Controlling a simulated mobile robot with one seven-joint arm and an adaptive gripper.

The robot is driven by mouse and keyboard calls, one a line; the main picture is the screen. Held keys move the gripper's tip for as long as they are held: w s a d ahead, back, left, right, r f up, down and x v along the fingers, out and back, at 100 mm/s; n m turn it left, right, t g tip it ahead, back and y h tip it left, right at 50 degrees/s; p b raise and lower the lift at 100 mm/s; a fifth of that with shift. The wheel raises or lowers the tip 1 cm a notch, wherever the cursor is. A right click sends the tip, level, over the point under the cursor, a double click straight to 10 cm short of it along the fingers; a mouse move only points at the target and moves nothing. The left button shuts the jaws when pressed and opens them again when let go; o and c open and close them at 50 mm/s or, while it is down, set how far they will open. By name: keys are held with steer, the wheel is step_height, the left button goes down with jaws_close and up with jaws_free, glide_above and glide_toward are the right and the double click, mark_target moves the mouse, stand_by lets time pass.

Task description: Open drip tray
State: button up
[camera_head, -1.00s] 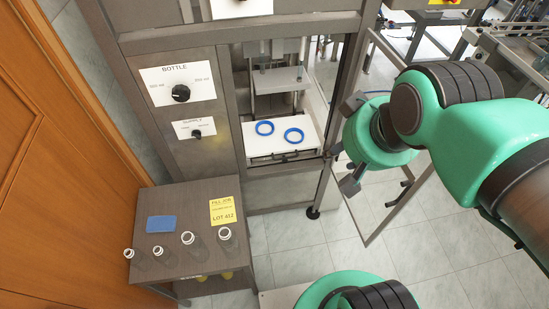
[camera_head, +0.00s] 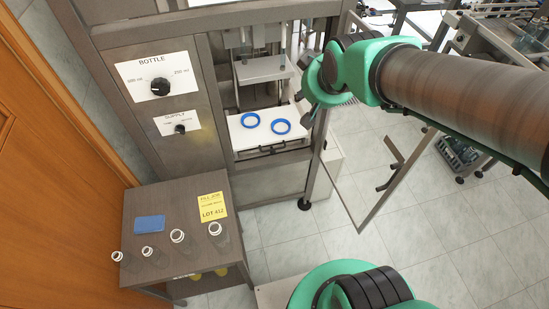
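The drip tray (camera_head: 245,136) is a white slab low in the machine's open bay, with two blue rings (camera_head: 250,119) lying on it. A dark bar handle (camera_head: 272,149) runs along its front edge. My gripper (camera_head: 303,97) is at the right side of the bay opening, above and to the right of the tray and apart from its handle. The gripper is small and seen partly from behind, so its finger opening is unclear. The tray looks pushed in, its front close to the machine frame.
The machine's clear door (camera_head: 365,185) stands swung open on the right, its frame reaching out over the floor below my arm. A brown side table (camera_head: 180,215) at lower left carries several bottles, a blue cloth and a yellow note. Tiled floor is free in front of the bay.

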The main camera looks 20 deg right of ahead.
steer(key=w+d+f+t+b, duration=0.1)
steer(key=w+f+b, duration=0.1)
steer(key=w+f, duration=0.65)
steer(key=n+t+y+b, duration=0.2)
steer(key=n+t+b, duration=0.1)
steer(key=t+b, duration=0.2)
glide_above(273, 153)
steer(key=s+d, duration=0.2)
steer(key=d, duration=0.3)
step_height(273, 153, down, 30)
steer(key=r, duration=0.1)
steer(key=s+a+f+t+b, duration=0.1)
steer(key=s+f, duration=0.3)
steer(key=f, duration=0.3)
steer(key=s+f+t+b, duration=0.1)
steer(key=s+f, duration=0.4)
steer(key=f, duration=0.3)
steer(key=s+a+f+t+y+b, duration=0.1)
steer(key=s+f+t+b, duration=0.1)
steer(key=s+f, duration=0.2)
step_height(273, 153, down, 4)
steer(key=shift+s+a+r, duration=0.15)
steer(key=shift+s+a, duration=0.05)
steer(key=shift+a, duration=0.1)
steer(key=shift+w, duration=0.15)
